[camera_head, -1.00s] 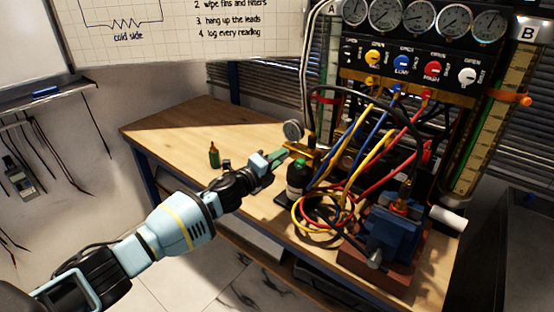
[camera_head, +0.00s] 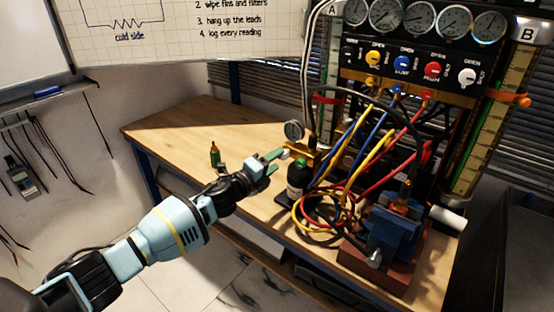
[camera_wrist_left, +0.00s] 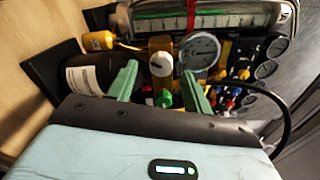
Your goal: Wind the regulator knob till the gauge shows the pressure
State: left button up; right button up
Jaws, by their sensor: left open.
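The regulator is a brass body (camera_head: 300,151) at the rack's left foot, with a small round gauge (camera_head: 293,130) above it. In the left wrist view the gauge (camera_wrist_left: 200,50) has a pale dial, too small to read. A pale round knob (camera_wrist_left: 164,62) on a brass block lies ahead between my fingertips, seemingly not gripped. My left gripper (camera_head: 275,160) is open just left of the regulator; its two green fingers also show in the left wrist view (camera_wrist_left: 158,76). In the head view the knob is hard to make out near the fingertips. My right gripper is out of view.
A dark bottle with a green cap (camera_head: 299,178) stands close by the gripper. Coiled yellow and red hoses (camera_head: 318,222) and a blue vise-like device (camera_head: 388,232) lie to the right. A small green bottle (camera_head: 214,155) stands left. The bench's left part (camera_head: 185,122) is clear.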

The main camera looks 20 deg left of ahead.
pick_arm(q)
jog(key=v, duration=0.5)
jog(key=shift+s+a+r, duration=0.1)
jog(key=shift+s+a, duration=0.05)
jog(key=shift+s, duration=0.25)
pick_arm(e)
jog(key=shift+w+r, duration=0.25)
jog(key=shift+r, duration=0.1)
